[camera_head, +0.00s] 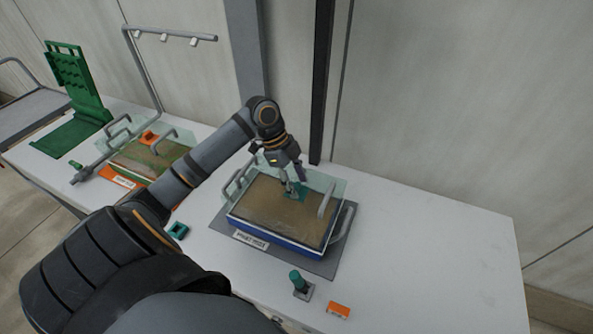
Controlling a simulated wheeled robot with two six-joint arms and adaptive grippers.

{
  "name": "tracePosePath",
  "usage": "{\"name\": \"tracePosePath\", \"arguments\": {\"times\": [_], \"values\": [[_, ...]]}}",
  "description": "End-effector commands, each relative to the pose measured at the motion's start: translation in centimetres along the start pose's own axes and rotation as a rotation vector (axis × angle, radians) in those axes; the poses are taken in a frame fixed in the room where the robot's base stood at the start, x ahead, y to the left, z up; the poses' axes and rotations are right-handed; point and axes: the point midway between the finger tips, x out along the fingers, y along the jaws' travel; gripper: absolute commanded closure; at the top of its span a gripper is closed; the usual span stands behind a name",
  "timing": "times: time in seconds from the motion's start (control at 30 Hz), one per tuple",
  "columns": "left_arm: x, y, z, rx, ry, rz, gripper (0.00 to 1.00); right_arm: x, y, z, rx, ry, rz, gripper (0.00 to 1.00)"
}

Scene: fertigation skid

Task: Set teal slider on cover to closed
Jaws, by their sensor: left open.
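The cover (262,211) is a clear panel over a blue-sided tray (270,241) with brown contents, on a grey mat at the table's middle. The teal slider (301,190) sits on the cover near its back middle, partly hidden by my gripper. My left gripper (294,187) points down from above with its fingers open, right at the slider. I cannot tell whether the fingers touch it. The slider's exact position along its travel is not clear. My right gripper does not show.
A second covered tray with an orange slider (149,137) stands at the left behind my arm. A green rack (75,95) is at the far left. A teal knob (297,279) and an orange block (338,310) lie in front. The table's right side is clear.

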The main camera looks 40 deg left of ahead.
Motion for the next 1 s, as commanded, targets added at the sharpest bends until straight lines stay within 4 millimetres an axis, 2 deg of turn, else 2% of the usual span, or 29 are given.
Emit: {"name": "tracePosePath", "arguments": {"times": [0.2, 0.37, 0.73, 0.9, 1.0], "values": [[0.0, 0.0, 0.0, 0.000, 0.000, 0.000, 0.47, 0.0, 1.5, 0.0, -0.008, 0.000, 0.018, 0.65], [-0.9, -0.1, 0.0, 0.002, -0.002, -0.002, 0.47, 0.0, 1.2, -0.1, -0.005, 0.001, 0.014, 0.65], [-9.2, -0.1, 0.1, 0.000, -0.007, -0.003, 0.47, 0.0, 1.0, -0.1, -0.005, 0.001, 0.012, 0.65], [-11.5, 0.0, -0.1, 0.000, -0.002, -0.001, 0.47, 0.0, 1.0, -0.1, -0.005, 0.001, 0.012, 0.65], [-12.0, 0.0, -0.1, 0.000, -0.001, 0.000, 0.47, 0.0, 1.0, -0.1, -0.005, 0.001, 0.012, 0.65]]}}
